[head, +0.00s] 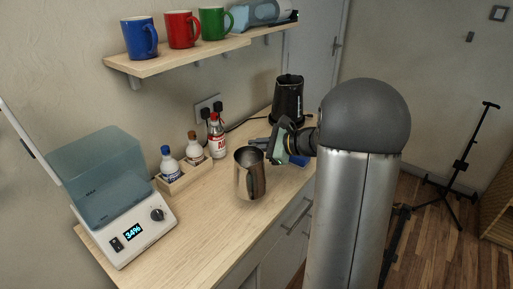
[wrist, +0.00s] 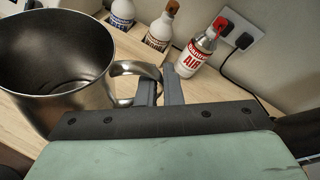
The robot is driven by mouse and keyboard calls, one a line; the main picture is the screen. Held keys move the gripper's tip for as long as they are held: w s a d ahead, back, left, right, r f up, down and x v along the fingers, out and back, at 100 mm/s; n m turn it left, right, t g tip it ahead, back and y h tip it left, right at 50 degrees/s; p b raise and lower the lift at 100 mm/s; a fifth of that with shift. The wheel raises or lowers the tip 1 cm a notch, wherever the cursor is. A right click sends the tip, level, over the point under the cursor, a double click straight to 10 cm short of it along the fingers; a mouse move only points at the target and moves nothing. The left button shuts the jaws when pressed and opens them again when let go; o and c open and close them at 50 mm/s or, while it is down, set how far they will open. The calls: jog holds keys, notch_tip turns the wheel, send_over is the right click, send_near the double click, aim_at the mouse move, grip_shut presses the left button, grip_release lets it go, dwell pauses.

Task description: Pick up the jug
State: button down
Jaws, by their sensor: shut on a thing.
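The jug (head: 250,178) is a steel, open-topped vessel, upright at the front part of the wooden counter in the head view. In the wrist view the jug (wrist: 62,75) fills the left side, and its inside looks empty. Its handle faces my gripper (wrist: 164,90), and the fingers are shut on that handle. In the head view my gripper (head: 262,146) reaches the jug from the right. I cannot tell whether the jug's base touches the counter.
A wooden holder with bottles (head: 182,177) and a red-and-white air can (head: 217,136) stand behind the jug. A white machine (head: 125,236) is at the left. A black appliance (head: 288,98) is at the back. Mugs (head: 181,30) sit on the shelf above. The front counter is clear.

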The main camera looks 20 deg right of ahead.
aim_at(242, 151)
jog(key=shift+s+a+r+b, duration=0.15)
jog(key=shift+s+a+r, duration=0.4)
jog(key=shift+s, duration=0.5)
jog(key=shift+s+a+r+b, duration=0.15)
jog(key=shift+s+a+r, duration=0.35)
jog(key=shift+s, duration=0.55)
jog(key=shift+s+a+r+b, duration=0.15)
jog(key=shift+s+a+r, duration=0.35)
jog(key=shift+s, duration=0.55)
jog(key=shift+d, duration=0.1)
